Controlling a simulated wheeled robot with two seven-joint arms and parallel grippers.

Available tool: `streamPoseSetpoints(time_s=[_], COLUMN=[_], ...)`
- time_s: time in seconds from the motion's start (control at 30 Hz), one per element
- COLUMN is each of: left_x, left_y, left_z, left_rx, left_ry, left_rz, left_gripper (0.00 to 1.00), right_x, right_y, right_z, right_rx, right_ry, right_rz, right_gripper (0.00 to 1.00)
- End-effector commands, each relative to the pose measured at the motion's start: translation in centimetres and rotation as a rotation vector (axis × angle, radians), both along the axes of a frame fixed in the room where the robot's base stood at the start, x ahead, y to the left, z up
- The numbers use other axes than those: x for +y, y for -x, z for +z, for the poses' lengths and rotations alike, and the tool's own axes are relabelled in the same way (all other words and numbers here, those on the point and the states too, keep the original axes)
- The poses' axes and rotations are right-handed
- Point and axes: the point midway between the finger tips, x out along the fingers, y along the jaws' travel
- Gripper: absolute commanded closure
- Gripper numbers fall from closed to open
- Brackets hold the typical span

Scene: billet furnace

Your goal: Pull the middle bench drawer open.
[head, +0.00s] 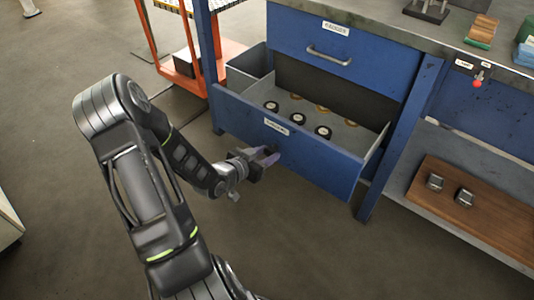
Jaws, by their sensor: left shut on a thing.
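The blue middle bench drawer (318,162) stands pulled out below a closed upper drawer, and its inside shows. Several small round dark pieces with pale tops, and some brownish ones behind, lie in its grey tray. A small label is on the drawer front. My left gripper (266,160) is at the left part of the drawer front, shut on the drawer's handle, which is mostly hidden by the fingers. My right gripper is not in view.
The closed upper drawer (338,45) has a metal handle (328,55). A wooden board (475,213) with two metal pieces lies on the lower shelf at right. An orange-framed rack (150,35) stands at the back left. The floor before the drawer is clear.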

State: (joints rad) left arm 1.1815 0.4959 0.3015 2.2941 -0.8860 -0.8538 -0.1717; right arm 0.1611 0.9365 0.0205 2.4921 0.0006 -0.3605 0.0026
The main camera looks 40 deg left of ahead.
Motion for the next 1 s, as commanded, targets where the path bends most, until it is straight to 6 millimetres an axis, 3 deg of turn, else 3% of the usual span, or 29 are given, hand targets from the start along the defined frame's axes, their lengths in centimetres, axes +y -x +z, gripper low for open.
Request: streamPoseSetpoints(time_s=[0.07,0.1,0.3,0.67,1.0], left_x=[0.0,0.0,0.0,0.1,0.0], left_y=[-0.1,-0.1,-0.1,0.3,4.8], left_z=[0.1,0.1,0.1,0.2,2.3], left_rx=[-0.002,-0.002,-0.001,0.000,0.001], left_ry=[-0.001,-0.001,-0.001,-0.002,-0.002], left_rz=[0.000,0.000,0.000,0.000,0.002], left_gripper=[1.00,0.61,0.44,0.44,0.44], right_x=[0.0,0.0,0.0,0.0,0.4], right_y=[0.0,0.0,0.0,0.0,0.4], right_z=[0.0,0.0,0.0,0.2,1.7], right_rx=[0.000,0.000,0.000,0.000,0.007], right_ry=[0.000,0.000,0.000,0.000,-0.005], right_rz=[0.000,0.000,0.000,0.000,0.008], right_gripper=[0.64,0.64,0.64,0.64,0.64])
